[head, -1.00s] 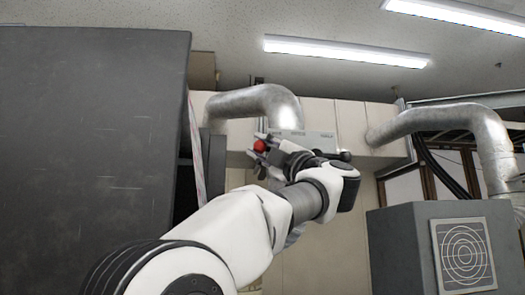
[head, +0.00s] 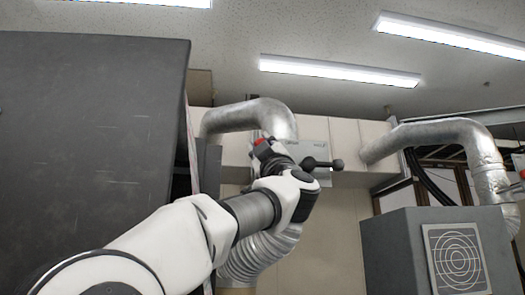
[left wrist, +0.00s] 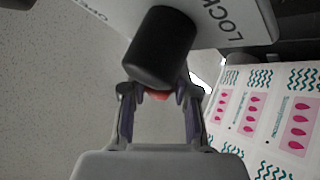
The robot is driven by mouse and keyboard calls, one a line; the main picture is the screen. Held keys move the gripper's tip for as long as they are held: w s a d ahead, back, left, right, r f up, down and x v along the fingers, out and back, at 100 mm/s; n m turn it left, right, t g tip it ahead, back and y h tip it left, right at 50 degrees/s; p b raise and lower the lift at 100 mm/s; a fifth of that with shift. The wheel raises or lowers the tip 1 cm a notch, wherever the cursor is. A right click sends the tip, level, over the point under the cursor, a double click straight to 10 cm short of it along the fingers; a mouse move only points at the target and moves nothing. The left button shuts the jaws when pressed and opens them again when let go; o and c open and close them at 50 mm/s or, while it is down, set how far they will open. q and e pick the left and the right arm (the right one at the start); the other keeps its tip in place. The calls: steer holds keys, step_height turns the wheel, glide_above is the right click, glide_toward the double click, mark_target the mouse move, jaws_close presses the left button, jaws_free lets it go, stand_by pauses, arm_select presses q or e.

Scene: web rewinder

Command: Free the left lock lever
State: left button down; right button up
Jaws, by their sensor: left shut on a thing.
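The left lock lever shows as a red knob (head: 261,141) at my left gripper (head: 262,150) in the head view. In the left wrist view, a thick black cylinder (left wrist: 160,48) fills the upper middle, with a sliver of the red knob (left wrist: 158,95) below it. My left gripper's fingers (left wrist: 158,92) stand on both sides of the red knob and are shut on it. Most of the knob is hidden. A light grey plate (left wrist: 245,22) behind carries the words LOCK and OPEN. My right gripper is not in view.
A black ball-ended handle (head: 337,164) sticks out right of my left wrist. A large dark panel (head: 90,140) stands close on the left. A printed web (left wrist: 280,125) is at the right of the wrist view. A grey cabinet (head: 395,250) stands right.

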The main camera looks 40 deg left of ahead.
arm_select(q)
steer(key=shift+s+r, duration=0.1)
steer(key=c, duration=1)
jaws_free()
steer(key=shift+a, duration=0.1)
steer(key=shift+o, duration=0.8)
steer(key=shift+a, duration=0.3)
